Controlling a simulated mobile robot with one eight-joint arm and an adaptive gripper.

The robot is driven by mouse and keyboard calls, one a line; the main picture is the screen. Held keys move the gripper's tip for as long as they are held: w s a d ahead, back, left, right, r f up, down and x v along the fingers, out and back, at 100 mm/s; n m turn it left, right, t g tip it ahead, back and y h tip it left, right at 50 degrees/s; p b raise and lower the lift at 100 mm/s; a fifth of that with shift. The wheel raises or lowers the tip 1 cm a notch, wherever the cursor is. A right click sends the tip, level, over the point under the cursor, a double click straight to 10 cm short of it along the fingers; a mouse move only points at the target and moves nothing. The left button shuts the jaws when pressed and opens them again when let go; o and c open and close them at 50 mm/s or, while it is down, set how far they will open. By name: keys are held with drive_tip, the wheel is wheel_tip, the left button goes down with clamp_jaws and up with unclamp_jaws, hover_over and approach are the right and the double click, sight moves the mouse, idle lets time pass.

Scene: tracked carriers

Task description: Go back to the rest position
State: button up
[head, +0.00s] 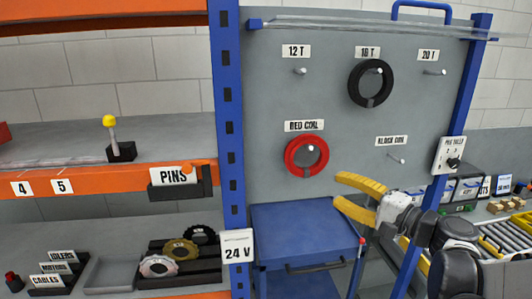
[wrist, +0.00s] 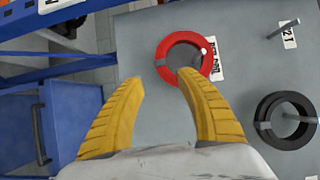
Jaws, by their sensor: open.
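My gripper (head: 352,198) shows at the right of the head view, in front of the grey peg board (head: 340,110). Its two yellow fingers are apart with nothing between them. In the wrist view the open fingers (wrist: 160,82) point toward the board, and the right fingertip overlaps the lower edge of the red coil (wrist: 161,67). In the head view the red coil (head: 289,167) hangs on the peg under the RED COIL label, left of my gripper and apart from it. A black ring (head: 354,91) hangs on the 18 T peg.
A blue cabinet (head: 305,228) stands below the board. A blue post (head: 462,90) and a roller conveyor (head: 500,240) are at the right, close to my arm. Orange shelving (head: 110,180) with toothed wheels and labelled bins fills the left. The 12 T, 20 T and black coil pegs are bare.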

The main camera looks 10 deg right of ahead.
drive_tip(key=s+a+f+n+g+h+b, duration=0.1)
drive_tip(key=s+a+f+n+g+b, duration=0.1)
drive_tip(key=s+a+f+b, duration=0.3)
drive_tip(key=s+a+f+n+g+h+b, duration=0.1)
drive_tip(key=a+f+n+g, duration=0.15)
drive_tip(key=f, duration=0.45)
drive_tip(key=s+a+f+n+g+h+b, duration=0.1)
drive_tip(key=s+a+f+g+b, duration=0.15)
drive_tip(key=a+f, duration=0.2)
drive_tip(key=s+d+f+n+h+b, duration=0.3)
drive_tip(key=s+f+n+h+b, duration=0.3)
drive_tip(key=s+f, duration=0.5)
drive_tip(key=shift+f+g+b, duration=0.4)
drive_tip(key=shift+f+b, duration=0.2)
drive_tip(key=shift+b, duration=0.25)
